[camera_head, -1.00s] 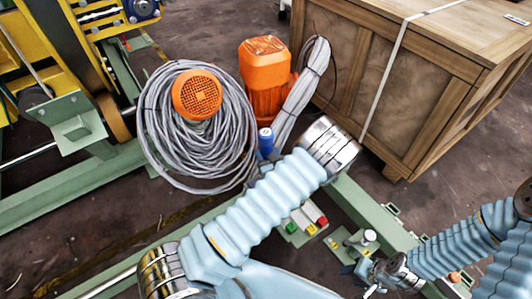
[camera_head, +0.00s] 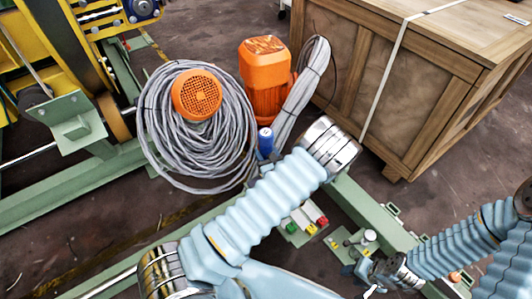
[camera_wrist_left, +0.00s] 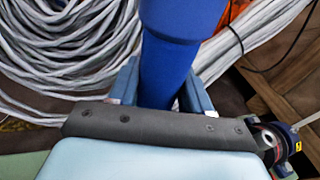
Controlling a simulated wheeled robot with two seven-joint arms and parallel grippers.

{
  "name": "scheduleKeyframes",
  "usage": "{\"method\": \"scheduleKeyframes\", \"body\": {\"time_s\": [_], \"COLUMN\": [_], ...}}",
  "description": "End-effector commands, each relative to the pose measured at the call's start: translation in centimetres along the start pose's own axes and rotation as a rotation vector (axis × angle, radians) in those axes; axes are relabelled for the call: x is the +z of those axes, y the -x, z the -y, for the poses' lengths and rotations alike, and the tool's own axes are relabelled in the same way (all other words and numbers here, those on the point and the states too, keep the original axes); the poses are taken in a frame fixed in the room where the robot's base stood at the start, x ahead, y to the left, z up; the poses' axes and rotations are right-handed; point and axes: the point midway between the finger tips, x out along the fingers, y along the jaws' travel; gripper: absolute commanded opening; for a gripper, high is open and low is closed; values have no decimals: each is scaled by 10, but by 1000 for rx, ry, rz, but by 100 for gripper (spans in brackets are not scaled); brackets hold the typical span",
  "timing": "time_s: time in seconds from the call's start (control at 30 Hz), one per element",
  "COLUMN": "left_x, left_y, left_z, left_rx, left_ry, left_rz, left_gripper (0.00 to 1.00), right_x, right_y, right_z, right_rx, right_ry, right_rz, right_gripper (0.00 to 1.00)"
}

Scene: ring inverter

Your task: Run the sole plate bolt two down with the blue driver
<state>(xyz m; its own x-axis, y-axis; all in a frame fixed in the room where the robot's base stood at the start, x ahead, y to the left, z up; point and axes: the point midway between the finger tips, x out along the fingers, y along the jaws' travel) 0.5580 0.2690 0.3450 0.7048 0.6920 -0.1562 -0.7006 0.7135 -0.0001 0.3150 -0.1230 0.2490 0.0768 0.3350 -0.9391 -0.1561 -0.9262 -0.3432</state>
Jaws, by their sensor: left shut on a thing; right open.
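The blue driver (camera_head: 265,142) shows in the head view just beyond the end of my left arm; only its upper part is visible. In the left wrist view the driver's blue body (camera_wrist_left: 168,65) stands between the two fingers of my left gripper (camera_wrist_left: 158,88), which is shut on it. The driver's lower end and the sole plate bolt two are hidden from both views. My right gripper (camera_head: 368,278) is open at the lower right of the head view, low beside the green frame.
A grey cable coil (camera_head: 165,150) and an orange motor (camera_head: 265,80) lie beyond my left arm. A wooden crate (camera_head: 400,90) stands at the back right. A button panel (camera_head: 306,222) sits on the green frame (camera_head: 365,205), with a small plate with fittings (camera_head: 352,243) nearby.

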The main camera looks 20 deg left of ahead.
Motion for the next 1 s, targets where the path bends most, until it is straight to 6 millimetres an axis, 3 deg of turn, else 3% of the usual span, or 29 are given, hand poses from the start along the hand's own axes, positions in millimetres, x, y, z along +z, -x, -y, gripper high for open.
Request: {"method": "scheduleKeyframes", "body": {"time_s": [0.17,1.0], "left_x": [2,51], "left_y": [1,8], "left_z": [0,0], "left_rx": [0,0], "left_ry": [-1,1], "left_rz": [-4,2], "left_gripper": [10,10], "right_x": [0,-1], "right_y": [2,37], "right_z": [1,14], "right_rx": [0,0], "right_ry": [0,0], "right_rz": [0,0], "right_gripper": [43,43]}}
